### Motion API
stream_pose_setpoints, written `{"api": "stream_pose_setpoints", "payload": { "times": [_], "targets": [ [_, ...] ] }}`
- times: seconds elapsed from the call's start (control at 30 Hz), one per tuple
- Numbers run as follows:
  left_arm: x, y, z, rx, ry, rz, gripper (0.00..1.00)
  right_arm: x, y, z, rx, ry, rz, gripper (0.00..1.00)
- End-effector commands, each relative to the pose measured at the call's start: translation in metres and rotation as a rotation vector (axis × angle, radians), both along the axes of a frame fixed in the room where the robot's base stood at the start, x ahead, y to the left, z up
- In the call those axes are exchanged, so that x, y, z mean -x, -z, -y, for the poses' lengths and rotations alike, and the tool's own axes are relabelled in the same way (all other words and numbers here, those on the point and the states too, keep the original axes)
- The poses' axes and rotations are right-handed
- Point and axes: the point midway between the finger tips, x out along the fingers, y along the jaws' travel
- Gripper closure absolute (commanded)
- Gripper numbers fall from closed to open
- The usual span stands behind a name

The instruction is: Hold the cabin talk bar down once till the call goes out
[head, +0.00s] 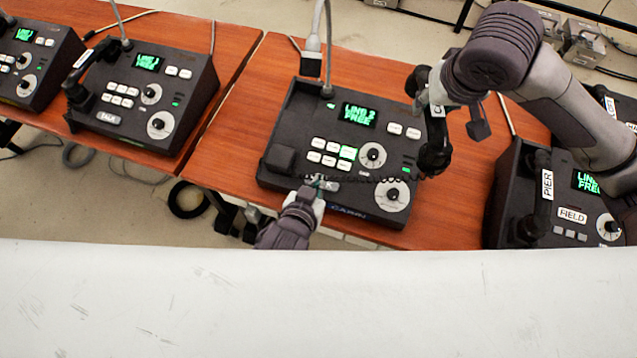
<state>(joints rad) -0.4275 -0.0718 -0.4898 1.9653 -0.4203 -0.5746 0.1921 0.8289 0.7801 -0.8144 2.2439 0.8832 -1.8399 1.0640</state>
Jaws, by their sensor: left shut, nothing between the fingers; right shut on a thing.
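The middle paging phone (275,180) is a dark console with a green screen (358,114) reading "LINE 2 FREE". A label on its front edge (350,212) is hard to read. Its talk bar (331,186) is mostly hidden, with a "K" showing. My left gripper (317,183) is shut and empty, its fingertips at the talk bar; I cannot tell whether the bar is pressed down. My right gripper (436,103) is shut on a black handset (434,157), upright at the console's right side and clear of its cradle. A coiled cord runs from the handset across the console.
Another phone (150,95), showing "LINE 1", stands on the left table, with one more (35,60) beyond it. A phone labelled "PIER" and "FIELD" (572,215) stands at the right, partly under my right arm. Bare wood (235,115) lies left of the middle phone.

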Motion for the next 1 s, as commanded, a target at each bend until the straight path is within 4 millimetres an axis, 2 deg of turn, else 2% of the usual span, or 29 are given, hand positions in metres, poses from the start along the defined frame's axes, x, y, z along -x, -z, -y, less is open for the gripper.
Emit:
{"api": "stream_pose_setpoints", "payload": {
  "times": [0.03, 0.2, 0.6, 0.8, 1.0],
  "targets": [
    [-0.001, 0.008, 0.0, -0.002, 0.001, -0.004, 1.0, 0.0, -0.001, 0.0, 0.0, 0.0, 0.001, 1.0],
    [-0.005, 0.022, 0.001, -0.002, 0.0, -0.001, 1.0, 0.0, -0.002, 0.0, 0.0, 0.0, 0.002, 1.0],
    [-0.005, 0.026, 0.001, 0.0, 0.0, -0.001, 1.0, 0.0, -0.002, 0.0, 0.0, 0.0, 0.002, 1.0],
    [-0.009, 0.045, 0.003, -0.002, 0.0, -0.002, 1.0, 0.0, 0.003, 0.0, 0.0, 0.0, 0.002, 1.0],
    [-0.008, 0.048, 0.002, -0.006, -0.001, -0.01, 1.0, 0.0, 0.003, 0.0, 0.0, 0.0, 0.002, 1.0]
  ]
}}
